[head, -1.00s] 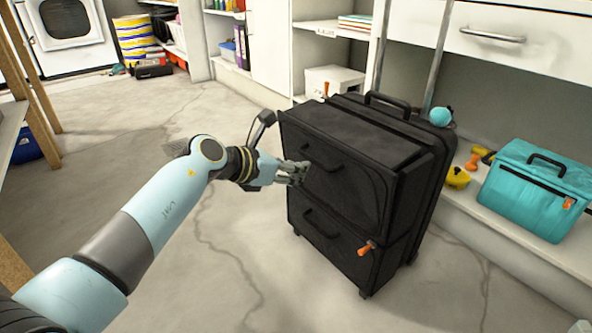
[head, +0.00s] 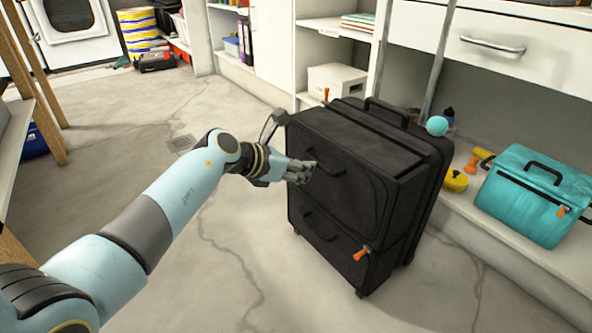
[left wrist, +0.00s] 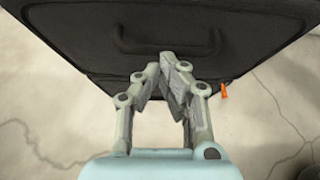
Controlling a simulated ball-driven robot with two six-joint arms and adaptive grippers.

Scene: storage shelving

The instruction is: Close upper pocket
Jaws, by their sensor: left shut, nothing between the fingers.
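A black suitcase (head: 414,190) stands upright on the floor with an upper pocket (head: 345,192) and a lower pocket (head: 318,241) on its front. The upper pocket lies close to the suitcase body; whether it is fully closed I cannot tell. Its front handle (head: 325,164) is beside my left gripper (head: 308,172). That gripper is shut and empty, its fingertips at the upper pocket's front face; whether they touch is unclear. In the left wrist view the fingers (left wrist: 165,68) overlap the black pocket face (left wrist: 85,35), below its handle (left wrist: 165,45). My right gripper is out of view.
Orange zipper pulls show at the lower pocket (head: 361,252) and at the suitcase top (head: 326,95). A teal toolbox (head: 525,205) and a yellow tape measure (head: 455,181) sit on the low shelf at right.

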